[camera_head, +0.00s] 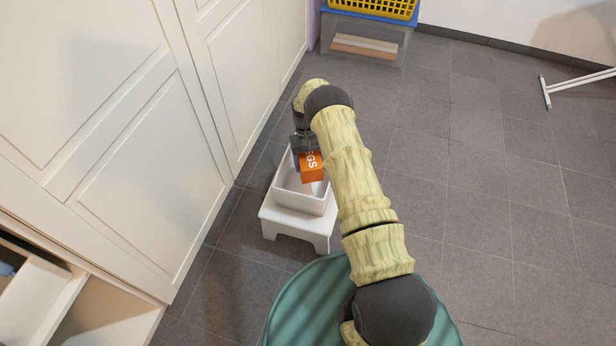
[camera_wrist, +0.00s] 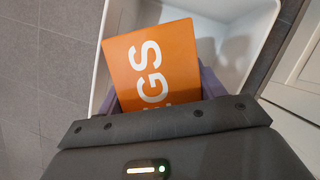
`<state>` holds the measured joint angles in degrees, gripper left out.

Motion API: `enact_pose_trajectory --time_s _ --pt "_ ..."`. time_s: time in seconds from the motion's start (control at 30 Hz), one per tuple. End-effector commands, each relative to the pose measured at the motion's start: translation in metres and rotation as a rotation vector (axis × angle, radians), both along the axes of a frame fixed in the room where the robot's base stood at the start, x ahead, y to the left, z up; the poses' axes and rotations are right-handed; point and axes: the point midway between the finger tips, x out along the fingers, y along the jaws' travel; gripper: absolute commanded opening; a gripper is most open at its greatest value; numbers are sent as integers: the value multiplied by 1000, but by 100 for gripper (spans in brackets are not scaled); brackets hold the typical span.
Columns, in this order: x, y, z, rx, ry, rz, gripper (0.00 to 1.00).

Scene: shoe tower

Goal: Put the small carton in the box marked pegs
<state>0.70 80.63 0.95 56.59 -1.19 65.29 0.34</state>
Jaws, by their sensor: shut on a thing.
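An orange carton (camera_head: 313,168) with white letters, of which "GS" reads clearly, is in my gripper (camera_head: 306,156). In the wrist view the orange carton (camera_wrist: 150,65) sits between the two purplish fingers of my gripper (camera_wrist: 160,88), and its lower part is hidden by the gripper body. A white open box (camera_head: 291,190) stands on a small white stool (camera_head: 284,220). The carton is over the box's opening; I cannot tell whether it touches the inside. The white box (camera_wrist: 262,22) fills much of the wrist view's background. No marking on the box shows.
White cupboard doors (camera_head: 140,110) stand close on the left. An open drawer (camera_head: 40,295) is at the lower left. A clear bin (camera_head: 365,42) with a yellow basket (camera_head: 375,8) above it stands at the back.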

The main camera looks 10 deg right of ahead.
Motion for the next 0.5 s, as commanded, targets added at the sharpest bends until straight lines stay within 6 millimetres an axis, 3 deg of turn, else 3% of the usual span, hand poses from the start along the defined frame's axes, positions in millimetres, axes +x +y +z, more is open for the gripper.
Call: enact_pose_trajectory --time_s 0.5 --pt "0 0 -22 0 -1 0 41"
